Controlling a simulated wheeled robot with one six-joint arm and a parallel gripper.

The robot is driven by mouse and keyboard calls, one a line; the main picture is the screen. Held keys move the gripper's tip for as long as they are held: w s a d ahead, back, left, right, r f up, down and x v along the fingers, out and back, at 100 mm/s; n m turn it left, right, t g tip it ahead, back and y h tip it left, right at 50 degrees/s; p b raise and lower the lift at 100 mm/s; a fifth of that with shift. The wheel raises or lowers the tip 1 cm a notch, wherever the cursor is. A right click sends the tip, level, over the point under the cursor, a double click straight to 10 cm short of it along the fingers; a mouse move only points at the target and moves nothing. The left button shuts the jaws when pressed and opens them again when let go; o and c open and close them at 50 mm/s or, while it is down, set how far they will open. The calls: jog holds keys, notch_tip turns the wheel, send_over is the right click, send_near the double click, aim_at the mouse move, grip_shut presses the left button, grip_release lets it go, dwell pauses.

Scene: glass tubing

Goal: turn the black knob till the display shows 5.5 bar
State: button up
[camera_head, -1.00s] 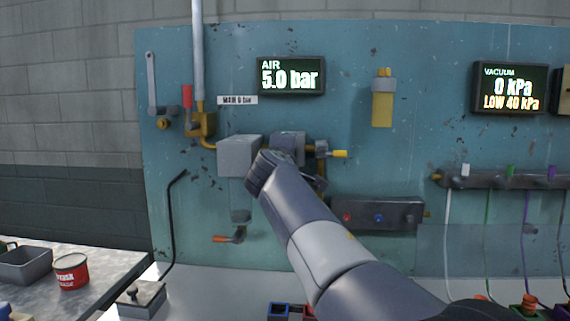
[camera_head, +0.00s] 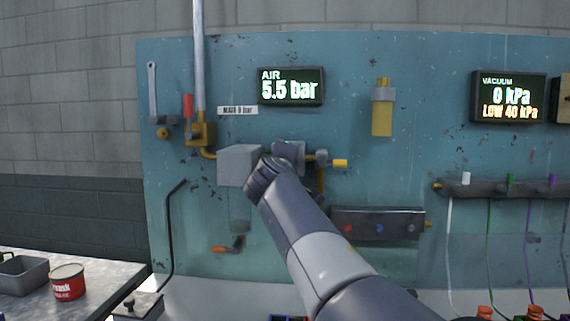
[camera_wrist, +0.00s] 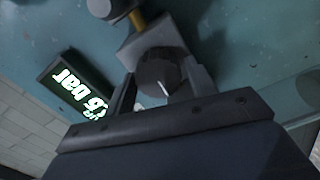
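The AIR display (camera_head: 290,87) on the blue panel reads 5.5 bar, and it also shows tilted in the wrist view (camera_wrist: 76,86). The black knob (camera_wrist: 158,66), with a white pointer mark, sits on a grey block (camera_wrist: 150,38) in the wrist view. My gripper (camera_wrist: 161,82) has one finger on each side of the knob, and both appear to touch it. In the head view my wrist covers the knob and the fingertips, in front of the regulator between the grey box (camera_head: 238,165) and the yellow-ended fitting (camera_head: 340,163).
A dark block with coloured ports (camera_head: 378,224) is below right of the regulator. A yellow valve with a red handle (camera_head: 189,106) is at left.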

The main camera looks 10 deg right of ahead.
jog(key=shift+o, duration=1.2)
jog(key=shift+s, duration=0.15)
jog(key=b+v, duration=0.1)
jog(key=v, duration=0.9)
jog(key=shift+s+a+b, duration=0.15)
jog(key=shift+s+b, duration=0.1)
jog(key=shift+b, duration=0.1)
jog(key=shift+r, duration=0.1)
jog(key=p+x, duration=0.2)
jog(key=x, duration=0.9)
jog(key=shift+s, duration=0.15)
